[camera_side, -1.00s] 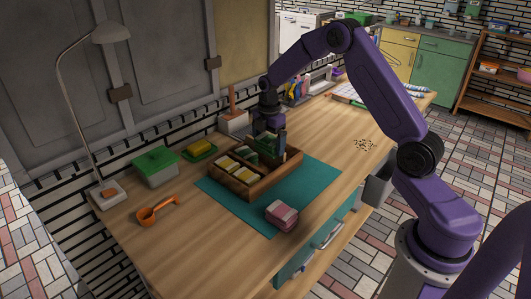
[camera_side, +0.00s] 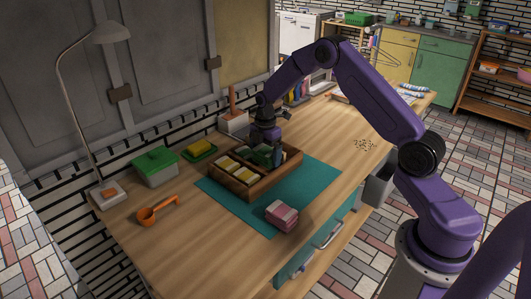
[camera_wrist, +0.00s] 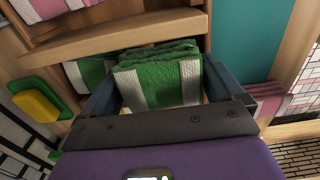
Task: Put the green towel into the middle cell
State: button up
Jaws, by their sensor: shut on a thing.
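My gripper (camera_side: 265,148) is low over the wooden divided box (camera_side: 245,194). In the wrist view my gripper (camera_wrist: 160,90) is shut on a folded green towel (camera_wrist: 160,82) with white stripes, held between its two fingers. The towel is at the box, just beside a wooden divider (camera_wrist: 135,32). Another green and white piece (camera_wrist: 88,72) shows behind it on the left. In the side view the gripper largely hides the middle of the box, so I cannot tell whether the held towel touches the bottom.
Yellow and white towels (camera_side: 238,170) fill the box's left end. A pink folded towel (camera_side: 282,214) lies on the teal mat (camera_side: 305,188) in front.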

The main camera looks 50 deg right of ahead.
aim_at(266, 149)
jog(key=shift+f, duration=0.5)
jog(key=o, duration=0.7)
jog(key=shift+s+f, duration=0.1)
jog(key=shift+c, duration=0.2)
notch_tip(266, 149, up, 13)
jog(key=s+a+r+m, duration=0.1)
jog(key=s+a+r, duration=0.3)
jog(key=s+a, duration=0.55)
jog(key=s+a+r+m, duration=0.2)
jog(key=s+a, duration=0.5)
jog(key=s, duration=0.2)
jog(key=s+d+m, duration=0.1)
jog(key=s+m, duration=0.1)
jog(key=s, duration=1.8)
jog(key=shift+s+f, duration=0.25)
jog(key=shift+s, duration=0.05)
jog(key=shift+d, duration=0.1)
